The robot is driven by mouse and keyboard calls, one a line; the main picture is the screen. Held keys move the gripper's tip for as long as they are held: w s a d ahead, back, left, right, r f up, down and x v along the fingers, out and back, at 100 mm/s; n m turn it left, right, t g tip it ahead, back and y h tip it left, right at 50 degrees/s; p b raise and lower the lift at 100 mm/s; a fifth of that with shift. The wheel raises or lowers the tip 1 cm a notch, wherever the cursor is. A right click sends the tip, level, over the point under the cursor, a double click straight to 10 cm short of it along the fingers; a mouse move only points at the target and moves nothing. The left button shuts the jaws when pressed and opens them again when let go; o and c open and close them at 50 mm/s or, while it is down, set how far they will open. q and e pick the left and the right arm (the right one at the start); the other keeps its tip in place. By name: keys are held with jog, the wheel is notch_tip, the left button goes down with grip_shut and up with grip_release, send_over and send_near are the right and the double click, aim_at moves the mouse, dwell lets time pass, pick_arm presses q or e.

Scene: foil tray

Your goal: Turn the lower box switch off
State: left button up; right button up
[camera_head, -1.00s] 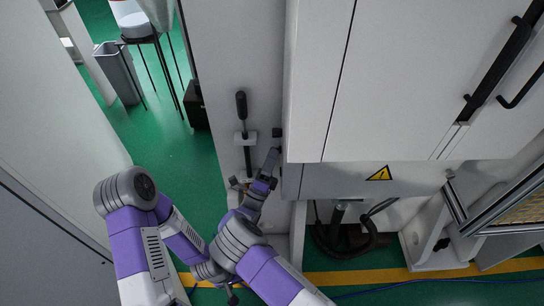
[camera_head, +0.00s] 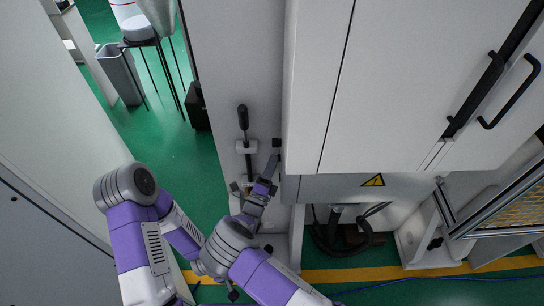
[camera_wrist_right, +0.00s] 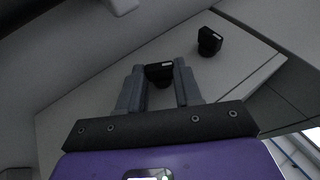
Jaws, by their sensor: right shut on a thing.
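In the right wrist view, a small black switch (camera_wrist_right: 158,72) on the pale box panel (camera_wrist_right: 100,118) sits between the two grey fingers of my right gripper (camera_wrist_right: 160,86), which is shut on it. A second black switch (camera_wrist_right: 209,40) stands apart, up and to the right, untouched. In the head view my right gripper (camera_head: 272,165) reaches to the side of the white cabinet. One black switch (camera_head: 277,142) shows just above the fingertips; the gripped one is hidden there.
A black-handled lever (camera_head: 242,117) is on the panel left of the gripper. The white cabinet (camera_head: 400,90) overhangs on the right, with a yellow warning sign (camera_head: 373,180) below it. Green floor lies open at left, with a grey bin (camera_head: 120,75).

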jog(key=shift+s+r+n+g+y+p, duration=0.15)
jog(key=shift+n+g+y+p, duration=0.5)
jog(key=shift+p, duration=0.8)
jog(key=shift+w+r+n+g+y+p, duration=0.1)
jog(key=shift+r+n+g+y+p, duration=0.25)
jog(key=shift+g+p, duration=0.8)
jog(key=shift+s+r+n+g+y+p, duration=0.1)
jog(key=shift+n+g+y+p, duration=0.45)
jog(key=shift+p, duration=1.15)
jog(key=o, duration=1)
jog(key=shift+o, duration=0.2)
